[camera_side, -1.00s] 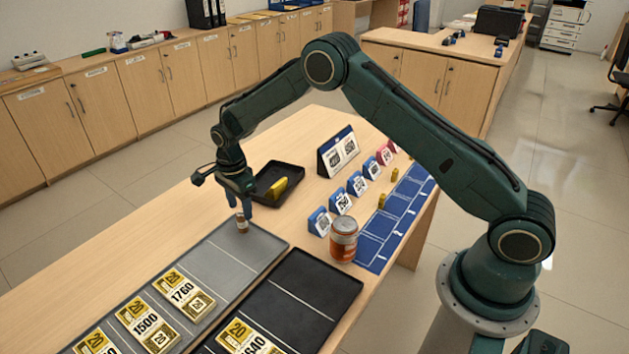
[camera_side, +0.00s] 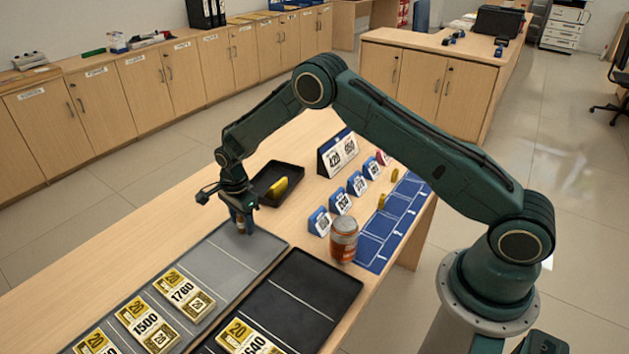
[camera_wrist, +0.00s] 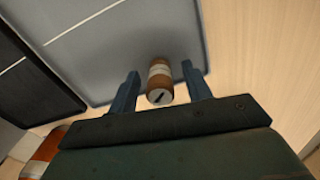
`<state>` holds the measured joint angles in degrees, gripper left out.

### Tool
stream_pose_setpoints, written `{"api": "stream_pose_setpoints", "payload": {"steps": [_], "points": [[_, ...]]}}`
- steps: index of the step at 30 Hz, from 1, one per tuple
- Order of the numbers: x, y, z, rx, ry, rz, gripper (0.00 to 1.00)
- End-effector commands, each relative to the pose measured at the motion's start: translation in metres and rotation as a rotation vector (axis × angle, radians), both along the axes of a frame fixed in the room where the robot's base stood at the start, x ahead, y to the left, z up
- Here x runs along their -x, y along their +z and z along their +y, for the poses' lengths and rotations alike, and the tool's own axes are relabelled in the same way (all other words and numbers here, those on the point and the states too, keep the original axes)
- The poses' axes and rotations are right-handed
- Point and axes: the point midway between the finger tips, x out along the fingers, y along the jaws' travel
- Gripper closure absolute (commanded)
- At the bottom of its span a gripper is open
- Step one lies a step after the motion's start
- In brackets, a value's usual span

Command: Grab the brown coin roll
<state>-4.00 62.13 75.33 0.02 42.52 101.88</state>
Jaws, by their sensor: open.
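The brown coin roll (camera_wrist: 160,83) has a pale band and a light end face, and stands on the grey tray (camera_wrist: 121,62) near its edge. In the wrist view it is between the two blue fingers of my gripper (camera_wrist: 160,86), with a gap on each side. In the side view my gripper (camera_side: 241,222) points down over the far right end of the grey tray (camera_side: 222,258). There its fingers mostly hide the coin roll. The gripper is open.
A black tray (camera_side: 318,288) lies beside the grey one. An orange can (camera_side: 343,240) stands near the blue mat (camera_side: 376,250). A small black tray (camera_side: 297,177) holds a yellow roll (camera_side: 278,187). Number stands (camera_side: 341,200) line the mat. Banknote bundles (camera_side: 184,293) lie on the grey tray.

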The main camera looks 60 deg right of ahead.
Motion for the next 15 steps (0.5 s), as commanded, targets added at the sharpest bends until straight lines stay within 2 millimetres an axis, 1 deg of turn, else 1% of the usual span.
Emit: {"api": "stream_pose_setpoints", "payload": {"steps": [10, 11, 12, 14, 15], "points": [[0.0, 0.0003, -0.0001, 0.0, 0.0, 0.0, 0.51], [0.0, 0.0003, -0.0001, 0.0, 0.0, 0.0, 0.55], [0.0, 0.0004, -0.0001, 0.0, 0.0, 0.0, 0.63], [0.0, 0.0003, -0.0001, 0.0, 0.0, 0.0, 0.74], [0.0, 0.0004, -0.0001, 0.0, 0.0, 0.0, 0.82]]}}
